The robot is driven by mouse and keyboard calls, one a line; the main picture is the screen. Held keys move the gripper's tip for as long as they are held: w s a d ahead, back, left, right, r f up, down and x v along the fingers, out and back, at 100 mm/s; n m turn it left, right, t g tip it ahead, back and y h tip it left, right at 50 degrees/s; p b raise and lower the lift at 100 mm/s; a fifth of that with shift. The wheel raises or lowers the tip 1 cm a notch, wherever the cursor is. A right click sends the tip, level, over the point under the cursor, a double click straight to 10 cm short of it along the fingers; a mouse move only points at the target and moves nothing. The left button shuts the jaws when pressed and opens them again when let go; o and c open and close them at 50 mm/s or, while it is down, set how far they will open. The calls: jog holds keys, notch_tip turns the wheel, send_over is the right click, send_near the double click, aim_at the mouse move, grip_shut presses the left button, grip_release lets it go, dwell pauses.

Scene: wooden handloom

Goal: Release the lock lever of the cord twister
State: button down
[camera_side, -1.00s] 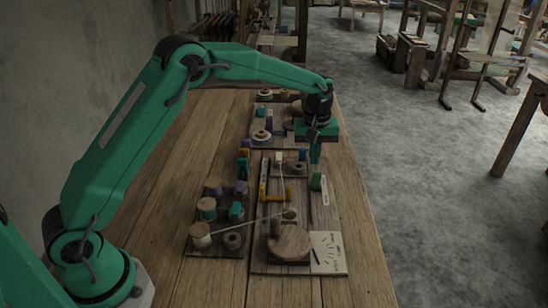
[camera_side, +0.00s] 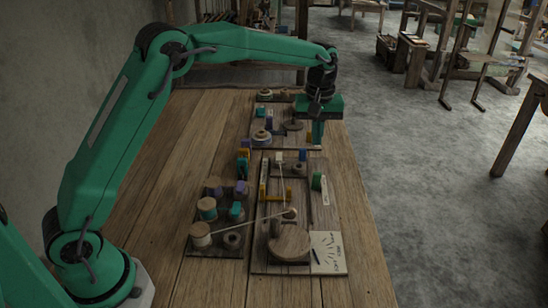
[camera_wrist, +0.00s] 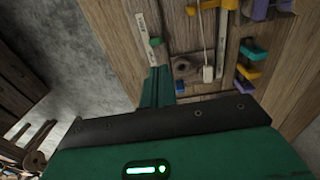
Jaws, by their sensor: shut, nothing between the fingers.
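The cord twister (camera_side: 262,262) is a wooden board lying on the table, with a round wooden disc (camera_side: 289,243) at its near end. A small green lever (camera_side: 317,182) stands at the board's right side beside a pale label strip. I take it for the lock lever, though its locked or released state is not clear. It also shows as a small green piece (camera_wrist: 155,42) beyond my fingers in the wrist view. My gripper (camera_side: 318,145) points down, shut and empty, above and farther back than the green lever, apart from it.
Left of the twister, a board holds several spools (camera_side: 201,234) and coloured pegs. A pale cord runs across to the twister. Yellow guides (camera_side: 263,192) stand near its middle. Another board with parts (camera_side: 262,137) lies behind. The table's right strip is bare, up to its edge.

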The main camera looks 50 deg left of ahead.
jog(key=shift+s+d+r, duration=0.4)
jog(key=shift+s+r, duration=0.05)
jog(key=shift+r, duration=0.3)
